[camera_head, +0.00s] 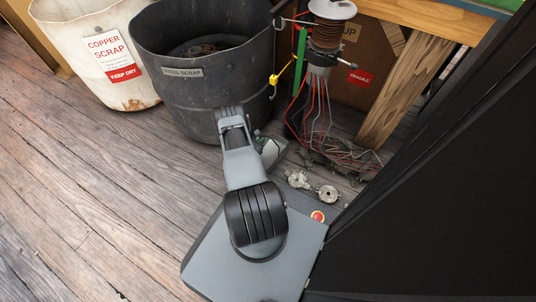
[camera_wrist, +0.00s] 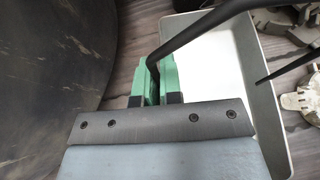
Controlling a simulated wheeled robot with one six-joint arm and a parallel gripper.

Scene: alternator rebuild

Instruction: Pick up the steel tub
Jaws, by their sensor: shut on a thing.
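A large dark grey tub (camera_head: 205,98) labelled STEEL SCRAP stands on the plank floor in the head view. Its dark curved wall (camera_wrist: 50,70) fills the left of the wrist view. A smaller open grey-rimmed container (camera_wrist: 248,60) with a pale inside lies right beside my gripper. It shows partly behind my arm in the head view (camera_head: 272,150). My gripper (camera_wrist: 157,75) has green jaws shut on a black bar (camera_wrist: 200,28), which runs up to the right over the pale container. I cannot tell where the bar is attached.
A white COPPER SCRAP tub (camera_head: 95,50) stands left. A copper coil (camera_head: 328,32) with hanging wires is at the right, near a wooden bench leg (camera_head: 405,95). Metal castings (camera_head: 327,193) lie on the floor right of the gripper. The left floor is clear.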

